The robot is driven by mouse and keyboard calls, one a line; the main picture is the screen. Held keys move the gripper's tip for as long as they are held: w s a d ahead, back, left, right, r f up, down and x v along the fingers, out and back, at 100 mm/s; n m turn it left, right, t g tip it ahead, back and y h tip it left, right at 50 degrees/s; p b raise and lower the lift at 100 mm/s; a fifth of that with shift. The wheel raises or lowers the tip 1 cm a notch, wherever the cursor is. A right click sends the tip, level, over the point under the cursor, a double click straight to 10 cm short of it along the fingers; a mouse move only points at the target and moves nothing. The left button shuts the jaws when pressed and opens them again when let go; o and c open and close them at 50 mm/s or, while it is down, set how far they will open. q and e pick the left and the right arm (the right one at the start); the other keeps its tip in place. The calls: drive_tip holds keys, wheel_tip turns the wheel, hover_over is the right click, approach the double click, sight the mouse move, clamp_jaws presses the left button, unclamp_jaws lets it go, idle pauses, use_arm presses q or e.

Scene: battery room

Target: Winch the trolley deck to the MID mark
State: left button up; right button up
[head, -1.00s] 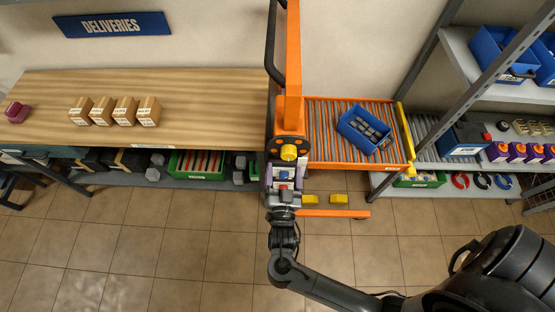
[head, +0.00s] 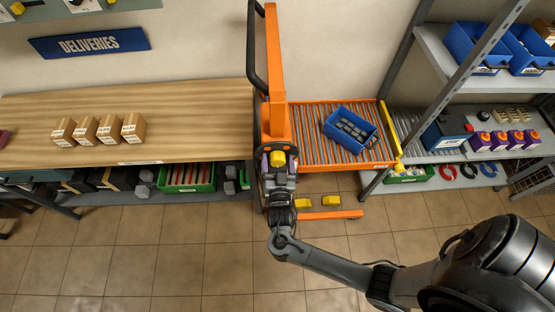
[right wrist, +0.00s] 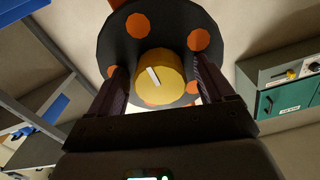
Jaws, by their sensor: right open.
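The orange trolley (head: 274,80) stands between the bench and the rack. Its roller deck (head: 305,125) carries a blue bin (head: 340,141) of grey parts. The winch's yellow knob (head: 278,158) is on the lower mast; it also shows in the right wrist view (right wrist: 172,70), with a white line on its face and a black, orange-spotted disc (right wrist: 115,45) behind it. My right gripper (head: 278,172) is open at the knob. In the right wrist view its fingers (right wrist: 160,80) stand either side of the knob; contact is unclear. I cannot make out the MID mark. My left gripper is out of view.
A wooden bench (head: 190,120) with several small boxes is on the left. A rack (head: 435,155) with a blue-and-black battery (head: 447,131) and blue bins is right of the deck. The tiled floor in front is clear.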

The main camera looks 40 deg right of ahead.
drive_tip(key=shift+w+d, duration=0.15)
drive_tip(key=c, duration=1)
drive_tip(key=shift+r+n+p, duration=0.1)
drive_tip(key=shift+n+p, duration=0.85)
drive_tip(key=shift+n, duration=0.35)
drive_tip(key=shift+n+p, duration=1.1)
drive_tip(key=shift+n, duration=1)
drive_tip(key=shift+c, duration=0.2)
drive_tip(key=shift+f, duration=0.2)
drive_tip(key=o, duration=1)
